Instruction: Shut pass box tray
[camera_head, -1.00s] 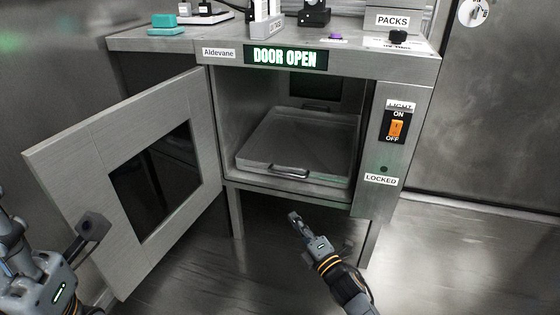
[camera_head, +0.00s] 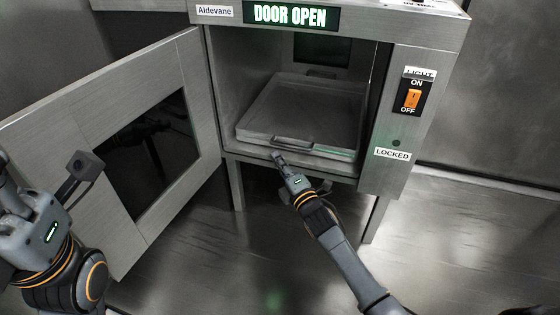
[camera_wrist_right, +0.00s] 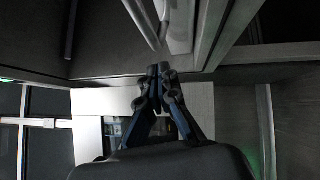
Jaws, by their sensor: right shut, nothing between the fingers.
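The pass box (camera_head: 399,176) stands with its door (camera_head: 60,120) swung wide open to the left. Its grey tray (camera_head: 270,108) lies inside the chamber, with a metal handle (camera_head: 293,143) on the front edge near the opening. My right gripper (camera_head: 279,158) is shut and empty, just below and left of the handle; I cannot tell whether it touches. Its closed fingertips also show in the right wrist view (camera_wrist_right: 160,72). My left gripper (camera_head: 86,165) is in front of the open door at the left, partly cut off; its jaw state is unclear.
A sign (camera_head: 291,15) reads DOOR OPEN above the chamber. An orange light switch (camera_head: 411,98) and a LOCKED label (camera_head: 392,154) are on the right panel. Bare floor (camera_head: 225,260) lies below, between the box's legs.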

